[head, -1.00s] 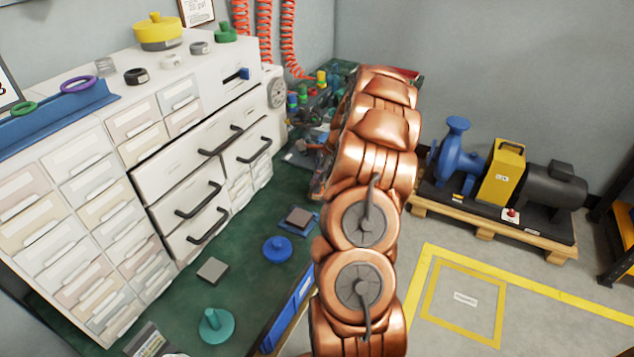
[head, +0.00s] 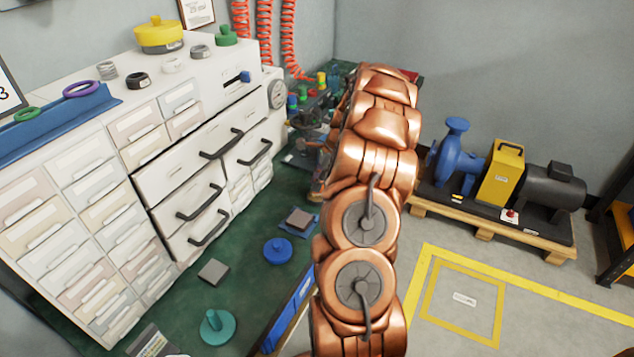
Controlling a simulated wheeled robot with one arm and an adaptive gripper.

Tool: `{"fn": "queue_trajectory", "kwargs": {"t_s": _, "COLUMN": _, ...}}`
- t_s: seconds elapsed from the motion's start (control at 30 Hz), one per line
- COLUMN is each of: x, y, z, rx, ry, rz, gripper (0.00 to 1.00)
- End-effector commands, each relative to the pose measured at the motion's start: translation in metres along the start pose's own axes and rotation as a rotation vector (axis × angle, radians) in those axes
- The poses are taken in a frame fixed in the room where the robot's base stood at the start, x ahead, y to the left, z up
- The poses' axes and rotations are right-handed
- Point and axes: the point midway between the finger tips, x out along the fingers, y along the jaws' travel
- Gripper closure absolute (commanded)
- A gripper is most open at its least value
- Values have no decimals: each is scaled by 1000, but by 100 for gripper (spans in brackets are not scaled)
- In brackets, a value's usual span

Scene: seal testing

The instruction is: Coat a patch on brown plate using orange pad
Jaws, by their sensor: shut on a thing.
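My copper arm reaches away over the bench and hides what is behind it. My gripper cannot be made out; it seems to be behind the arm, near the cluttered far end of the bench. No orange pad can be made out. A small grey-brown plate (head: 299,217) lies on a blue base on the green bench, left of my arm. A second grey-brown plate (head: 213,272) lies nearer, to its left. I cannot tell whether either is the brown plate. A blue knobbed pad (head: 277,251) sits between them, and a teal knobbed pad (head: 217,326) sits nearer me.
A white drawer cabinet (head: 180,180) stands along the bench's left side, with a yellow knobbed piece (head: 158,36) and several rings on top. Small coloured items (head: 305,98) crowd the far bench. A blue pump (head: 455,155) stands on a pallet at right.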

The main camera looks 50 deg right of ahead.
Motion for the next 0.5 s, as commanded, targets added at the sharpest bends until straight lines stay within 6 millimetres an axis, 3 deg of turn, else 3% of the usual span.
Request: {"fn": "queue_trajectory", "kwargs": {"t_s": 0.5, "x": -34, "y": -1, "z": 14, "rx": 0, "ry": 0, "rz": -3, "gripper": 100}}
